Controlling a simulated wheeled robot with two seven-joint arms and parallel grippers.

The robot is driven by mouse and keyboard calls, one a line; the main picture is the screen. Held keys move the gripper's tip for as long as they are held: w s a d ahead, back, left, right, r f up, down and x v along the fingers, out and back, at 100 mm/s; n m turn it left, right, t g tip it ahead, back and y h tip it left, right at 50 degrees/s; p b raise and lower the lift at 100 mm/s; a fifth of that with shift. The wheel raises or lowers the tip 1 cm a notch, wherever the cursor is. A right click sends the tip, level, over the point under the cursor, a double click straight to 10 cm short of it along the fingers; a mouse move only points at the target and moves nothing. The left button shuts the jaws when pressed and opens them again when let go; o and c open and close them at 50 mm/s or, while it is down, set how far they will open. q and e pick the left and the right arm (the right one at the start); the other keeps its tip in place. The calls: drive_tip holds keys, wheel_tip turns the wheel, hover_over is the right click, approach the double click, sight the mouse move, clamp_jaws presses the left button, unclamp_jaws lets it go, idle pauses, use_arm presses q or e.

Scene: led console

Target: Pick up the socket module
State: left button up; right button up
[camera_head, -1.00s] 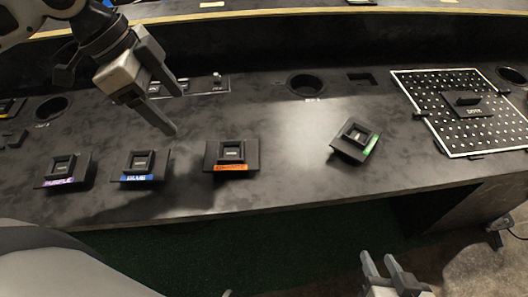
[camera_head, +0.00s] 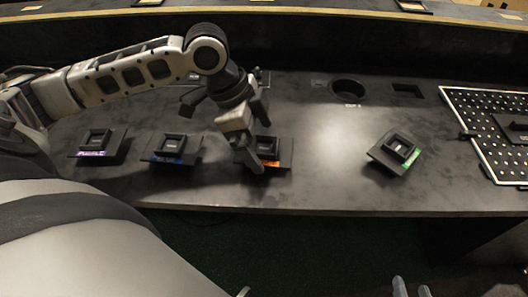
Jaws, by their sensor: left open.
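Several black square modules with raised square sockets lie in a row on the dark console. They are one with a purple label (camera_head: 97,143), one with a blue label (camera_head: 173,146), one with an orange label (camera_head: 281,152) and a tilted one with a green label (camera_head: 399,149). Which one is the socket module I cannot tell. My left gripper (camera_head: 261,160) is open and points down at the orange-labelled module, hiding part of its socket. Whether the fingers touch it is unclear. My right gripper (camera_head: 411,287) shows only its fingertips at the bottom edge, apart and empty.
The console (camera_head: 330,180) is clear between the orange-labelled and green-labelled modules. A round hole (camera_head: 346,90) and a square recess (camera_head: 406,91) lie behind. A white-edged perforated board (camera_head: 487,122) is at the right. The console's front edge runs below the modules.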

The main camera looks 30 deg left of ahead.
use_arm(q)
drive_tip(key=x, duration=0.2)
drive_tip(key=shift+w+d+f, duration=0.1)
drive_tip(key=shift+f, duration=0.2)
drive_tip(key=c, duration=1.1)
drive_tip(key=shift+c, duration=0.2)
drive_tip(key=shift+r, duration=0.2)
